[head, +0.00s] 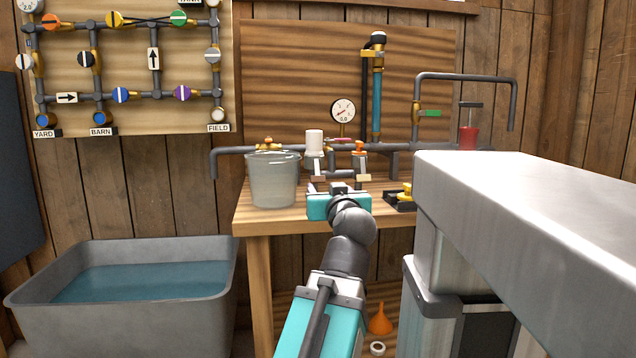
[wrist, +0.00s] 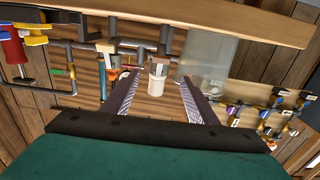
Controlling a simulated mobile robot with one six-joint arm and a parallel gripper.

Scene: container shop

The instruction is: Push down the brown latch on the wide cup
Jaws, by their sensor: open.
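The wide cup (head: 313,162) appears to be the grey, white-topped one on the wooden bench in the head view. A small brownish latch (head: 318,178) shows low on its near side. The wrist view, upside down, shows the cup (wrist: 157,86) between the fingers in the picture, with the pale brown latch (wrist: 161,57) at its base end. My gripper (head: 338,186) is open and empty in front of the bench, near the cup. The fingers (wrist: 160,77) are spread wide in the wrist view. I cannot tell the remaining gap to the latch.
A clear bucket (head: 274,182) stands left of the cup. A narrower orange-topped cup (head: 360,163) stands to its right, then a black and yellow fitting (head: 402,197). Pipes and a gauge (head: 343,110) run behind. A large grey block (head: 520,200) fills the right foreground.

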